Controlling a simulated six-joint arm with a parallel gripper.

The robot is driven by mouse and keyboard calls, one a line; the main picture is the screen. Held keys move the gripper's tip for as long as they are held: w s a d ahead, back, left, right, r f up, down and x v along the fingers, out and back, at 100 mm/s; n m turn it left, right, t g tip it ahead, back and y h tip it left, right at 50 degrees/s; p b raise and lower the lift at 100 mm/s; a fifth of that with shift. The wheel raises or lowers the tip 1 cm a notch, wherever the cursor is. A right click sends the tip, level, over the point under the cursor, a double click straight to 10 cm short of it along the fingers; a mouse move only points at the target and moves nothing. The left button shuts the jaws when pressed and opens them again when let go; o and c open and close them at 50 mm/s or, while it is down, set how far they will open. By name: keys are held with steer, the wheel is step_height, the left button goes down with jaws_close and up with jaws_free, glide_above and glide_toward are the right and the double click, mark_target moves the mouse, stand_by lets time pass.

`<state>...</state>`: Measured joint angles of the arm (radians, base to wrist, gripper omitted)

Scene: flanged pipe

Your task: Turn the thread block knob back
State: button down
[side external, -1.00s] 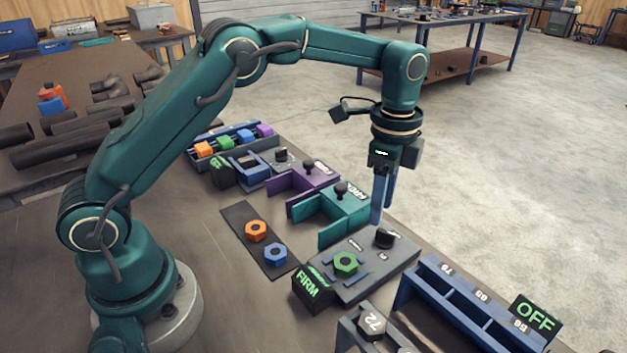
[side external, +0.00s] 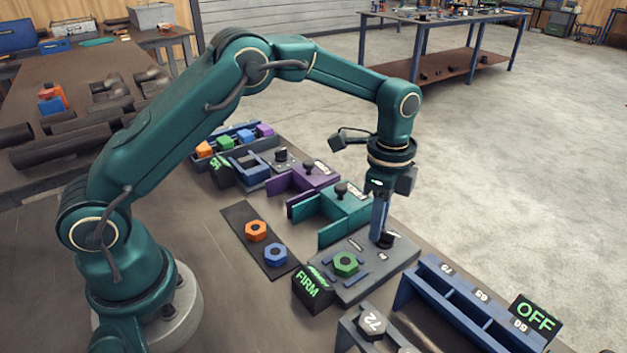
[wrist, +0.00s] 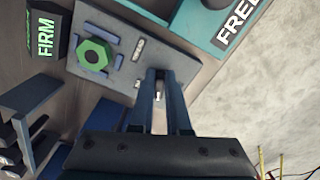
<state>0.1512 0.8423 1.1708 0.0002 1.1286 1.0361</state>
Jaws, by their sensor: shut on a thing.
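The thread block is a grey plate (side external: 343,288) on the bench, with a green hex nut (side external: 345,263) on it and a black sign reading FIRM (side external: 313,289) at its corner. Its black knob (side external: 388,240) is at the far right of the plate. My gripper (side external: 381,238) points down there, its blue fingers shut on the knob. In the wrist view my fingers (wrist: 159,84) cover most of the knob, and its pointer is hidden. The green nut (wrist: 93,54) sits to the left there, and the FIRM sign (wrist: 43,36) beside the plate.
A teal fixture (side external: 343,212) with a small knob stands just behind the plate, and a purple one (side external: 308,178) beyond it. A blue rack (side external: 460,300) with an OFF sign (side external: 535,316) is at the right. Orange (side external: 256,230) and blue (side external: 275,254) nuts lie on a dark strip.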

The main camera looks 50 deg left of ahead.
steer(key=shift+n, duration=0.3)
steer(key=n, duration=0.4)
steer(key=shift+s+d, duration=0.2)
steer(key=shift+s, duration=0.05)
steer(key=n, duration=0.5)
steer(key=shift+s+d, duration=0.15)
steer(key=shift+d, duration=0.1)
steer(key=c, duration=0.9)
jaws_free()
steer(key=shift+r, duration=0.1)
